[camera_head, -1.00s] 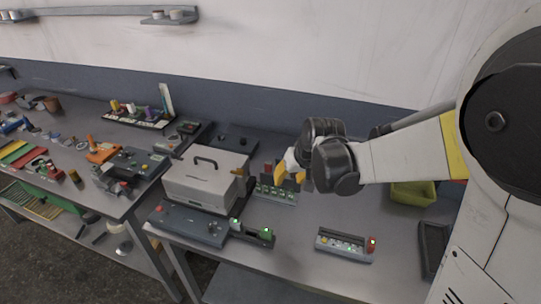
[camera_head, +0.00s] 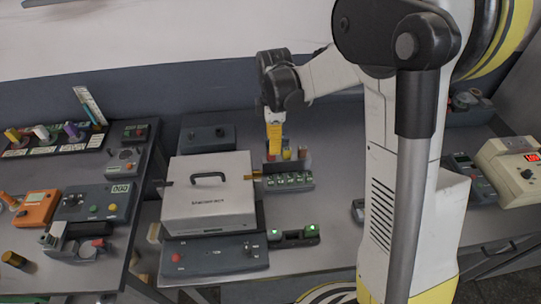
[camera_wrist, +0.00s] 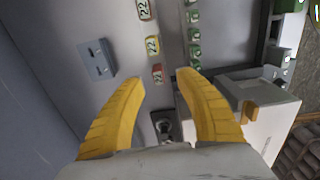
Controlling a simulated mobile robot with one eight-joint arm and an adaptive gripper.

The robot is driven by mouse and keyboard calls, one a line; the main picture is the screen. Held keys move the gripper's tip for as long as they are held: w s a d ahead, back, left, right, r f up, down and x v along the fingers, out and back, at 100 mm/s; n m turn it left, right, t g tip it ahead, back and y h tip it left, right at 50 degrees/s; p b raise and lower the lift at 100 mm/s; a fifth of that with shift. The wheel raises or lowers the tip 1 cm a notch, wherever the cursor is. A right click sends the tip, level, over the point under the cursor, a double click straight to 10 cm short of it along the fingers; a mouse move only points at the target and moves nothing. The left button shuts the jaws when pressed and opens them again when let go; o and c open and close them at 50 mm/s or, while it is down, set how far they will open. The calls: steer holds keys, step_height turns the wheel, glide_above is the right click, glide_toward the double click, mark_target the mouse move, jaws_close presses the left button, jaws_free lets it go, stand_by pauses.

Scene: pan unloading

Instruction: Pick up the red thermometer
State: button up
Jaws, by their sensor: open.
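A small red thermometer (camera_wrist: 157,74) with a display face shows in the wrist view, just ahead of the gap between my fingertips. It stands at the near end of a row with two yellowish ones reading 22, (camera_wrist: 152,45) and (camera_wrist: 144,10). My gripper (camera_wrist: 160,79) is open with nothing between its yellow fingers. In the head view my gripper (camera_head: 274,150) points down at the back of the bench, just behind a rack with green displays (camera_head: 290,181). There the fingers partly cover the small coloured units, so I cannot tell which is the red one.
A light grey case (camera_head: 208,205) with a dark handle stands left of the rack. A flat dark box (camera_head: 208,139) lies behind it. A grey control panel (camera_head: 213,258) lies in front. A wall socket-like grey plate (camera_wrist: 96,60) shows in the wrist view.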

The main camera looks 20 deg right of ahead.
mark_target(272, 159)
steer(key=f, duration=0.2)
steer(key=f+b, duration=0.1)
steer(key=f, duration=0.3)
steer(key=shift+w+a+f+b, duration=0.1)
steer(key=shift+w+a+b, duration=0.15)
steer(key=shift+b, duration=0.15)
steer(key=shift+c, duration=0.2)
jaws_close()
